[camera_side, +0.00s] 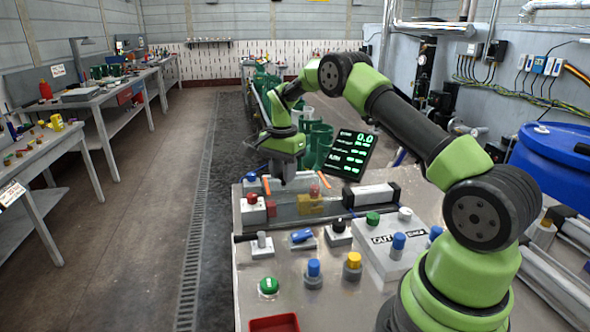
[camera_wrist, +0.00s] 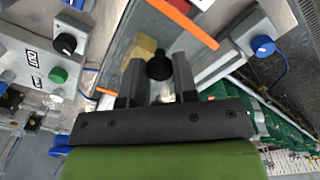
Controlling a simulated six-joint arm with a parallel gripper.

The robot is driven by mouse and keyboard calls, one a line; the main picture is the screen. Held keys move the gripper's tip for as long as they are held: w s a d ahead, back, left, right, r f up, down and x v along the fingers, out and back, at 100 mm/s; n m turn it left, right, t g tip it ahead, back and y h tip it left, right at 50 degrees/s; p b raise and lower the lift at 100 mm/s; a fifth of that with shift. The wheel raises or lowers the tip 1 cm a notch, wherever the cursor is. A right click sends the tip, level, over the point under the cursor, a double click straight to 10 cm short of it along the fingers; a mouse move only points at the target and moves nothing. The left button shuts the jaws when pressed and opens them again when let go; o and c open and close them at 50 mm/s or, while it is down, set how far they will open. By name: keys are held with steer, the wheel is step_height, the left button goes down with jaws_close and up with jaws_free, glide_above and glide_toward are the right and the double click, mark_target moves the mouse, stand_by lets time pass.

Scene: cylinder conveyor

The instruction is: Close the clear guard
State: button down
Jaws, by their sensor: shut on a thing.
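My gripper (camera_side: 287,176) points down over the machine at the middle of the work table in the side view. In the wrist view its two dark fingers (camera_wrist: 158,75) are closed around a round black knob (camera_wrist: 159,66). The clear guard is hard to make out. Orange strips (camera_wrist: 185,20) show on both sides of the fingers, and I cannot tell whether they are the guard's edges. A yellow block (camera_side: 310,205) sits below and beside the gripper, and it also shows in the wrist view (camera_wrist: 146,47). How far the guard is open cannot be told.
A lit display (camera_side: 348,154) stands just right of my gripper. A red button box (camera_side: 252,208) is to the left. Several colored knobs, a white OUT box (camera_side: 392,258) and a red tray (camera_side: 274,323) occupy the front of the table. Green bins (camera_side: 318,143) stand behind.

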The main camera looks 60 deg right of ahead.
steer(key=shift+w+a+r, duration=0.1)
steer(key=shift+w+a, duration=0.1)
steer(key=shift+w, duration=0.05)
steer(key=c, duration=1.2)
jaws_free()
steer(key=o, duration=0.3)
step_height(320, 180, up, 9)
steer(key=shift+f, duration=0.1)
steer(key=shift+r, duration=0.55)
